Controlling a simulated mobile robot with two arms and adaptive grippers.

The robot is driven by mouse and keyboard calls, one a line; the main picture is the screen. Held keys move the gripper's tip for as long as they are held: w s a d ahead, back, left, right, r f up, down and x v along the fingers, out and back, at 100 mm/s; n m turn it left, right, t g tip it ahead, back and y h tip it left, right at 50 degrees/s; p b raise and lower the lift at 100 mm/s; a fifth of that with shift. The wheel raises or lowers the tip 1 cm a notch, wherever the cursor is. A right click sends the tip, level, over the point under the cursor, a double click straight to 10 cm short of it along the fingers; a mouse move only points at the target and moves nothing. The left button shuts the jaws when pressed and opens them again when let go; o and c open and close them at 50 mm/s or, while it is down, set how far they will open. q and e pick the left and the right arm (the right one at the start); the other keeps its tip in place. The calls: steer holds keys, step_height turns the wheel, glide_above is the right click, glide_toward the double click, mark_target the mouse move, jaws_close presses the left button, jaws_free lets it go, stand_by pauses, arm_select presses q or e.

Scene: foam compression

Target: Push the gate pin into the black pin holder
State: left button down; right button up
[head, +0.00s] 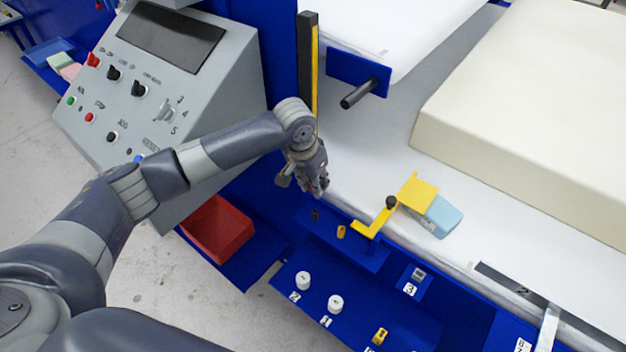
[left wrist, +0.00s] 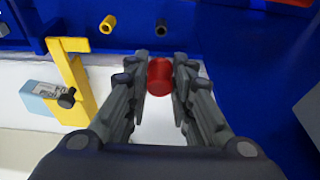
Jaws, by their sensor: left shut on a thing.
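My left gripper (head: 318,190) is in the head view above the front edge of the white table, just beyond the blue ledge. In the left wrist view its fingers (left wrist: 158,80) are shut on a red, round-headed pin (left wrist: 160,76), which I take to be the gate pin. The fingers hide its lower part. The black pin holder (head: 315,214) is a small dark piece on the blue ledge, close to the gripper. It also shows in the left wrist view (left wrist: 161,27), apart from the pin. My right gripper is not in view.
A yellow holder (head: 341,231) stands beside the black one. A yellow bracket with a black knob (head: 375,225) and a light-blue block (head: 443,215) are to the right. A red bin (head: 217,229) and grey control panel (head: 150,85) are left. A large foam block (head: 530,120) lies behind.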

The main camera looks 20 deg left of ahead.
arm_select(q)
steer(key=shift+f+b, duration=0.4)
steer(key=shift+b, duration=0.05)
steer(key=b+x, duration=0.1)
steer(key=b, duration=0.1)
steer(key=b+x, duration=0.2)
steer(key=shift+s+a+f, duration=0.1)
steer(key=shift+s+a, duration=0.1)
steer(key=shift+s, duration=0.2)
steer(key=shift+f+b, duration=0.25)
steer(key=shift+b, duration=0.1)
steer(key=shift+f, duration=0.75)
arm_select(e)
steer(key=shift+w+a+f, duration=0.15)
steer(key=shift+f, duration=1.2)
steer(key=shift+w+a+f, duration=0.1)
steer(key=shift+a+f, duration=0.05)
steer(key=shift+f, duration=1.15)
arm_select(q)
steer(key=shift+p, duration=0.35)
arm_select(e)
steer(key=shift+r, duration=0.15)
arm_select(q)
steer(key=shift+f+p, duration=0.2)
steer(key=shift+p, duration=0.1)
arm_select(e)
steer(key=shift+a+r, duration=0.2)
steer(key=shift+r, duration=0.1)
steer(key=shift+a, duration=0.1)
